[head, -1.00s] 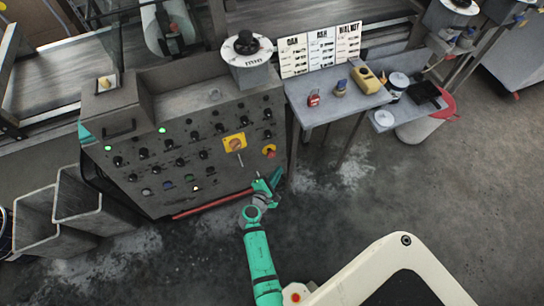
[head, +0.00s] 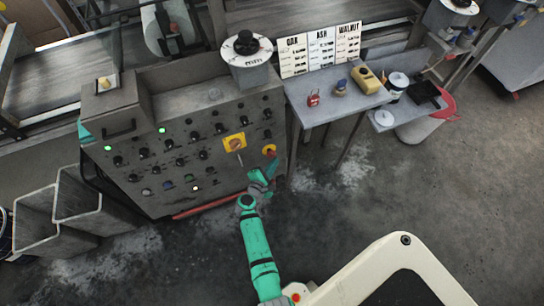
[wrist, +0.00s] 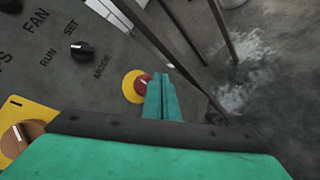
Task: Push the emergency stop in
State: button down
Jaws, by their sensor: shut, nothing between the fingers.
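The emergency stop is a red button on a round yellow plate at the right side of the grey control panel. In the head view the emergency stop (head: 269,150) sits just above my gripper (head: 271,163). In the wrist view the emergency stop (wrist: 137,86) is partly covered on its right by my gripper's fingertips (wrist: 163,82). The gripper is shut and empty, its tips close to the red button. I cannot tell whether they touch it or how deep the button sits.
A yellow plate with an orange-red rotary switch (head: 235,143) lies left of the emergency stop. Several black knobs and lit buttons cover the control panel (head: 215,165). A side table (head: 322,108) with small items stands to the right. The floor in front is open.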

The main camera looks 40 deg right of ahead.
jog(key=shift+w+a, duration=0.15)
jog(key=shift+w, duration=0.15)
dwell(0.4)
jog(key=shift+s+d, duration=0.2)
jog(key=shift+s, duration=0.15)
jog(key=shift+w+a, duration=0.1)
jog(key=shift+a, duration=0.05)
dwell(0.3)
jog(key=shift+w+d+f, duration=0.1)
jog(key=shift+w+d, duration=0.2)
jog(key=shift+w, duration=0.1)
dwell(0.5)
